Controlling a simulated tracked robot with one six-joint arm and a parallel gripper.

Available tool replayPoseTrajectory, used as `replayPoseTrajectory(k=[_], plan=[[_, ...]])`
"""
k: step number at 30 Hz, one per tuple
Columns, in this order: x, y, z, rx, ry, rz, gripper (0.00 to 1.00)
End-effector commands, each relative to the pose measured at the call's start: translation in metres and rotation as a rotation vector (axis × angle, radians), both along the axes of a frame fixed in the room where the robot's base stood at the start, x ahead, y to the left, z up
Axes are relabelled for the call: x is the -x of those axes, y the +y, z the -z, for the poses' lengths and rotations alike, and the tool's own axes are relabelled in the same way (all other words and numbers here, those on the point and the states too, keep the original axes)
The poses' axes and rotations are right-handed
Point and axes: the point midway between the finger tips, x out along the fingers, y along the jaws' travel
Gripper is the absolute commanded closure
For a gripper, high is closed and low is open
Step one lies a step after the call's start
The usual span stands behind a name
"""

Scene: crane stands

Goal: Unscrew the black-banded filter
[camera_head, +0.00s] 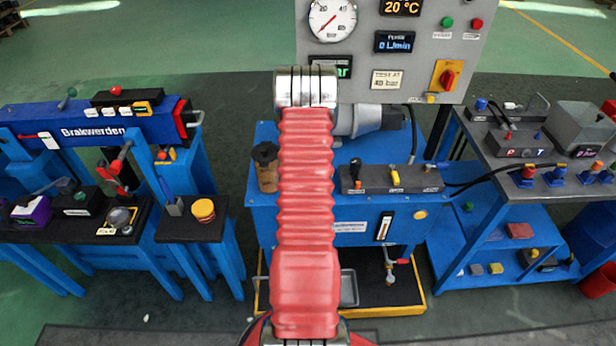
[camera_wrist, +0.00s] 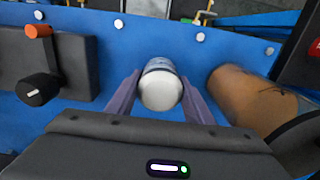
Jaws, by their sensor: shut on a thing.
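In the wrist view my gripper (camera_wrist: 162,92) has one finger on each side of a pale cylinder (camera_wrist: 160,92) with a rounded white end, and is shut on it. The cylinder stands out from the blue surface of the power unit. No black band shows on its visible part, so I cannot tell from this view whether it is the black-banded filter. In the head view my red-sleeved arm hides the gripper and the cylinder.
A brown cylinder with a dark end (camera_wrist: 252,98) is close to the right finger; it also shows in the head view (camera_head: 266,170). A dark block with an orange knob (camera_wrist: 38,31) lies left. A grey gauge panel (camera_head: 440,60) stands behind the blue unit (camera_head: 350,215).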

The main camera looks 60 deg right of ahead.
Motion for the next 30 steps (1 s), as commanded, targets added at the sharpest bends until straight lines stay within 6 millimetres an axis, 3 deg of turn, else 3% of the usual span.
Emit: replayPoseTrajectory(k=[16,30], plan=[[0.0017,-0.0019,-0.0026,0.004,0.000,-0.018,0.79],[0.0008,-0.0024,-0.0036,0.005,0.001,-0.353,0.79]])
